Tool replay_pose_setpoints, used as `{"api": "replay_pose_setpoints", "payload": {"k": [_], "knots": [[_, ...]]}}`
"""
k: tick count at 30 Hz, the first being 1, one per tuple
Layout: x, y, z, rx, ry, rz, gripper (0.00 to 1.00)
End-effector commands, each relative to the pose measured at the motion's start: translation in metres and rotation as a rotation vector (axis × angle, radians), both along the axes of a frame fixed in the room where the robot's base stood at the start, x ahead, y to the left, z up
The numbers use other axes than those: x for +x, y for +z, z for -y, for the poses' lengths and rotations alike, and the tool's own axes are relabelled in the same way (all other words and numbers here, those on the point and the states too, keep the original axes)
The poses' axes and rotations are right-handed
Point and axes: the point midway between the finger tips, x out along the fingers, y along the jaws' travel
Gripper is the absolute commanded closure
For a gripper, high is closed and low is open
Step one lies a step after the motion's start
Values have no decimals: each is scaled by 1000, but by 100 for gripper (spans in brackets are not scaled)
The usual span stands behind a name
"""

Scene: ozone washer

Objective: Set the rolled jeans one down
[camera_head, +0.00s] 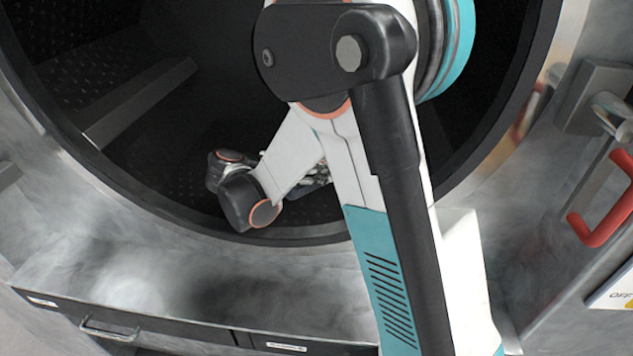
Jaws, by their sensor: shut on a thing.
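The round dark opening of the washer drum (150,150) fills the upper middle of the view. My arm reaches in through it, low inside the drum. Only a small part of my gripper (320,175) shows, in the gap between my arm links. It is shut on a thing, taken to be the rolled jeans. The fingertips and the jeans are hidden behind my arm, so I cannot tell how high they are or whether they touch the drum.
A raised rib (140,100) runs along the perforated drum wall at left. The metal rim (90,165) surrounds the opening close below my arm. A red handle (605,205) sticks out at right. A grey ledge (200,290) lies in front, above a drawer (110,328).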

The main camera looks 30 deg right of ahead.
Motion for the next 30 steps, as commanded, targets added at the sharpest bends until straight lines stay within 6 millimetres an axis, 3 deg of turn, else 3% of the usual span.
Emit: {"api": "replay_pose_setpoints", "payload": {"k": [7, 14, 15, 17, 30], "knots": [[0, -36, 0, -1, 0, 0, 86], [0, -37, 0, 0, 0, 0, 86], [0, -37, 0, 1, 0, 0, 44], [0, -37, 0, 1, 0, 0, 30], [-1, -34, -5, 0, 1, -1, 30]]}}
